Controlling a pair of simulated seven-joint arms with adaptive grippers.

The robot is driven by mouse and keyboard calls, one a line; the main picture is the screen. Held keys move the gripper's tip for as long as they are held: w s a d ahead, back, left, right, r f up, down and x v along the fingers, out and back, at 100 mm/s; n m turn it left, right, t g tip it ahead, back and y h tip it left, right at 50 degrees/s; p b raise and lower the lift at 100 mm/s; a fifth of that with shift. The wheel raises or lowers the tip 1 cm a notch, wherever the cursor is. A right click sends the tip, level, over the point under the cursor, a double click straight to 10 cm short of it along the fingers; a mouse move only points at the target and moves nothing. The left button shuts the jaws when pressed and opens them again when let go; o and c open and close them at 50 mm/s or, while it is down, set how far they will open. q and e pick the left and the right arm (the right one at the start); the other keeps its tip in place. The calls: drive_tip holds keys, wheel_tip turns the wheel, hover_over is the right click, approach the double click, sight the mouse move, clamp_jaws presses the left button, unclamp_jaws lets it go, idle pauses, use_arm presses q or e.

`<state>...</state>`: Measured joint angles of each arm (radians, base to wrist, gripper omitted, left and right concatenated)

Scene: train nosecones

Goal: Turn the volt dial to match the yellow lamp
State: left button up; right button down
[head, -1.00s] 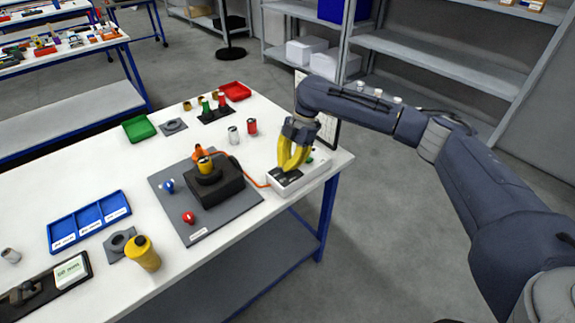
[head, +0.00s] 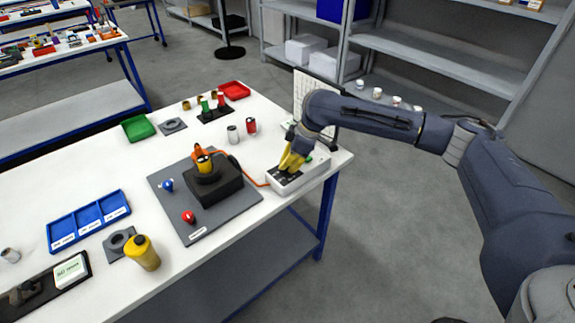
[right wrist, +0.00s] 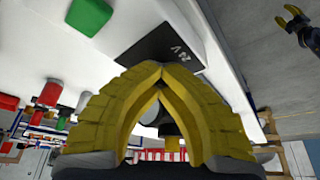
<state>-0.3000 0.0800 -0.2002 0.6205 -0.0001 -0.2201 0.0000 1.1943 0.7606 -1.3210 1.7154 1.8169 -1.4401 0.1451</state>
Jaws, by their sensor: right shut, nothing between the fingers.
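The white volt box (head: 308,178) with a dark top panel stands at the right end of the table. The dial is hidden or cannot be made out. A yellow-and-black lamp (head: 204,162) stands upright in a black block (head: 216,186), with an orange part beside it. Another yellow piece (head: 142,254) stands near the front. My left gripper (right wrist: 291,17) shows small in the right wrist view.
A grey mat (head: 203,233) under the block bears a blue knob (head: 167,185) and a red knob (head: 188,217). An orange cable runs to the box. White and red cylinders (head: 251,126) stand behind. A blue tray (head: 90,221) lies left. An upright white board (head: 308,90) stands behind the box.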

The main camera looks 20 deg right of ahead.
drive_tip(key=shift+a+r+m, duration=0.1)
drive_tip(key=shift+a+m, duration=0.2)
drive_tip(key=shift+m, duration=0.2)
drive_tip(key=c, duration=2.1)
unclamp_jaws()
drive_tip(key=o, duration=0.4)
drive_tip(key=shift+a, duration=0.1)
drive_tip(key=o, duration=0.5)
drive_tip(key=shift+d+t, duration=0.2)
drive_tip(key=shift+t, duration=0.1)
drive_tip(key=shift+o, duration=0.2)
drive_tip(key=shift+d, duration=0.1)
drive_tip(key=v, duration=1.1)
drive_tip(key=shift+r, duration=0.45)
